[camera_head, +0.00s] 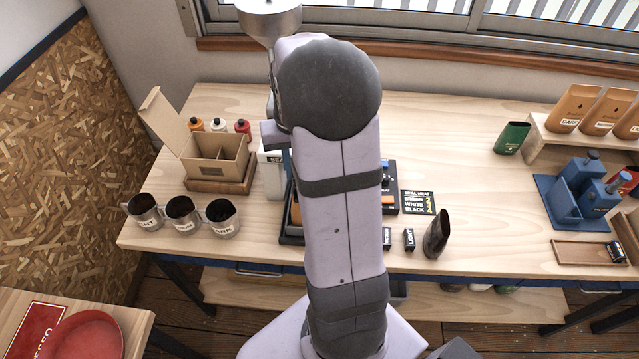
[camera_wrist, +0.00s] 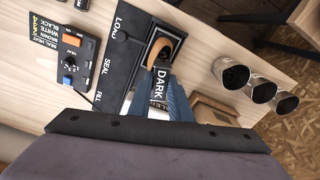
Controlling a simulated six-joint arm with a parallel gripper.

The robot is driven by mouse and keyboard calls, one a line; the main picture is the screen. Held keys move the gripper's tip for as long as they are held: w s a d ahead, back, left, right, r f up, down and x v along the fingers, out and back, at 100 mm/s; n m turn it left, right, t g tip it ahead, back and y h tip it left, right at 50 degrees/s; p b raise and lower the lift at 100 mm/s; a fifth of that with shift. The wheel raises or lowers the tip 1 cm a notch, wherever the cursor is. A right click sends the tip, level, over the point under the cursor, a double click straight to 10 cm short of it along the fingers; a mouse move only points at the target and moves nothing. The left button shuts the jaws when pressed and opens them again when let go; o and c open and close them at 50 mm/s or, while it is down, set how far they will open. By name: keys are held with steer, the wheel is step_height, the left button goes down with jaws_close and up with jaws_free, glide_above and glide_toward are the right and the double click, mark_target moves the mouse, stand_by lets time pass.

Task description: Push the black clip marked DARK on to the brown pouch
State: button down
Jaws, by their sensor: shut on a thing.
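In the wrist view my gripper (camera_wrist: 162,100) has its blue fingers closed on the black clip (camera_wrist: 161,80), with DARK reading along it. The brown pouch (camera_wrist: 168,36) is just beyond the clip, its mouth towards the camera, in the black station (camera_wrist: 124,60) marked LOAD and SEAL. The clip overlaps the near end of the pouch in the picture. I cannot tell whether it is seated on the pouch or only touching it.
A control box (camera_wrist: 78,60) stands beside the station. Several metal cups, one of them nearest (camera_head: 222,217), and a cardboard box (camera_head: 215,155) are on the left. Another black clip (camera_head: 409,240) and a dark pouch (camera_head: 436,236) stand right of my arm. The table middle right is clear.

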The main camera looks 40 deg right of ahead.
steer(key=shift+w+d+r+m, duration=0.25)
steer(key=shift+r+m, duration=0.15)
steer(key=shift+m, duration=0.1)
steer(key=shift+s+a+r+m, duration=0.15)
steer(key=shift+s+m, duration=0.1)
steer(key=shift+m, duration=0.3)
steer(key=shift+s+a+f+m, duration=0.1)
steer(key=shift+s+m, duration=0.1)
steer(key=shift+m, duration=0.35)
steer(key=shift+f+b, duration=1.35)
steer(key=shift+f, duration=0.15)
steer(key=shift+f+b, duration=0.45)
steer(key=shift+f, duration=0.3)
steer(key=shift+f, duration=1.05)
stand_by(0.5)
steer(key=c, duration=1.1)
jaws_free()
